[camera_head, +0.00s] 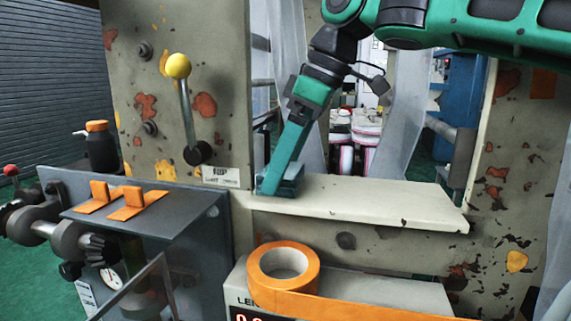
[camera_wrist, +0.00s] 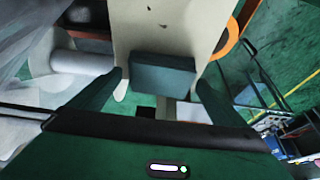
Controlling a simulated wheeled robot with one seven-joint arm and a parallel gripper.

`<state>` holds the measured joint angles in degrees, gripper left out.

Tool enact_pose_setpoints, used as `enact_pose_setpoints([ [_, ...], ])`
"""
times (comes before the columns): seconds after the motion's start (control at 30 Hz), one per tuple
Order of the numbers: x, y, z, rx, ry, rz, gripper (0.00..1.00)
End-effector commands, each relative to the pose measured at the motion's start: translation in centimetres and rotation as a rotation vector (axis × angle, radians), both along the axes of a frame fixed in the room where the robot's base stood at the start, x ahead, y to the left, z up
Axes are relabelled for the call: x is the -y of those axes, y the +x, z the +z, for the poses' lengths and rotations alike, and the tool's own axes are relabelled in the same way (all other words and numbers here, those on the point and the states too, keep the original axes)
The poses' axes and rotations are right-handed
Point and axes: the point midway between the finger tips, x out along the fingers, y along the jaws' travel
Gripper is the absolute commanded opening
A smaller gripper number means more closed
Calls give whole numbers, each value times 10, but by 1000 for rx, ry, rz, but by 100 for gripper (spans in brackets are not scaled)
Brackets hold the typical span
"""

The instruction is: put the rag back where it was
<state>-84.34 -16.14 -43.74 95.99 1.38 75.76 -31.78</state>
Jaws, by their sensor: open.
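The rag looks like a folded dark blue-grey block (camera_head: 292,184). It lies at the left end of the cream ledge (camera_head: 380,200), and it also shows in the wrist view (camera_wrist: 162,72). My gripper (camera_head: 272,182) reaches down to the rag from above. In the wrist view my gripper (camera_wrist: 161,82) has its fingers apart, one on each side of the rag. I cannot tell whether either finger touches it. In the head view the gripper hides part of the rag.
A roll of orange tape (camera_head: 258,270) stands below the ledge, on a pale box with a display. A lever with a yellow knob (camera_head: 178,66) stands left of my arm. The ledge is clear to the right.

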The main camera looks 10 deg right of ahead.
Motion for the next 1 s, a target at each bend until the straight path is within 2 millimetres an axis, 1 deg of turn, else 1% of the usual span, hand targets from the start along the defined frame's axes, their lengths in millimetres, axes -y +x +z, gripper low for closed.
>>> enact_pose_setpoints([
  [0.17, 8, -2, 21, 3, 2, -1, 96],
  [0.4, 21, -7, 55, 2, 1, -1, 96],
  [0.5, 24, -8, 64, 1, 1, -1, 96],
  [0.67, 27, -9, 69, 1, 1, 0, 96],
  [1.0, 27, -9, 70, 1, 0, -1, 96],
])
